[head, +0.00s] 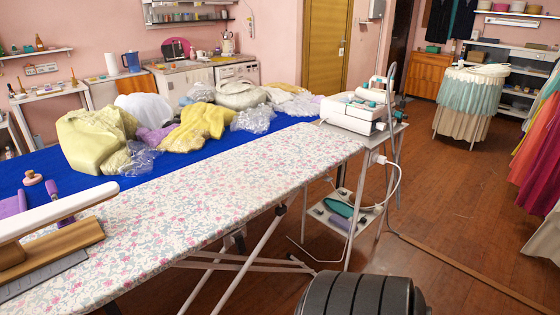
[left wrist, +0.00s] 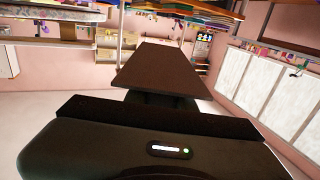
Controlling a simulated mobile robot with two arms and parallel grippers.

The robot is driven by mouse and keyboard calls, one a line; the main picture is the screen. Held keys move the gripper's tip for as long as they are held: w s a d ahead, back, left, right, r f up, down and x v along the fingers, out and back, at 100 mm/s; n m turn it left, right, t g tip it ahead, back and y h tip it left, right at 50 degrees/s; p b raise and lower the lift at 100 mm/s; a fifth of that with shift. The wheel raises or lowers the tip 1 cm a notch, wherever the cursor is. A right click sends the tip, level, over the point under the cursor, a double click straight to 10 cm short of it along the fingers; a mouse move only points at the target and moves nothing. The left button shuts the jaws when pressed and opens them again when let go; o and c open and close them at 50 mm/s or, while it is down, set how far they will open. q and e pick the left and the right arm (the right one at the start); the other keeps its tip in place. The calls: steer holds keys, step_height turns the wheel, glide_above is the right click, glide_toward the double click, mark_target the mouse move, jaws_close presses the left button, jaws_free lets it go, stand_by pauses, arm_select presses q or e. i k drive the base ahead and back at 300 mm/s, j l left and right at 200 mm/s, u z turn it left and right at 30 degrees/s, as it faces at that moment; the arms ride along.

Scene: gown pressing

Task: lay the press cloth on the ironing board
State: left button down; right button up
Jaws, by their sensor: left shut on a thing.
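The ironing board (head: 190,205) runs from the lower left to the middle of the head view, with a pale floral cover. Its right half is bare. I cannot pick out the press cloth in either view. My left gripper (left wrist: 172,50) shows in the left wrist view as a dark body with a small green light and a dark tapered part in front. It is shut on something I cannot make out. Neither gripper shows in the head view.
A white sleeve board (head: 50,217) on a wooden base stands at the board's left end. Behind, a blue table (head: 30,170) carries heaped yellow and white garments (head: 200,125). A trolley (head: 385,135) with a white iron station (head: 350,113) stands beyond the board's right end.

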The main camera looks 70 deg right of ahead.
mark_target(226, 194)
steer(key=k+l+z, duration=0.15)
steer(key=l, duration=0.5)
steer(key=k+l+z, duration=0.15)
steer(key=l, duration=0.5)
steer(key=k+l+z, duration=0.15)
steer(key=l, duration=0.5)
steer(key=l+z, duration=0.15)
steer(key=l, duration=0.5)
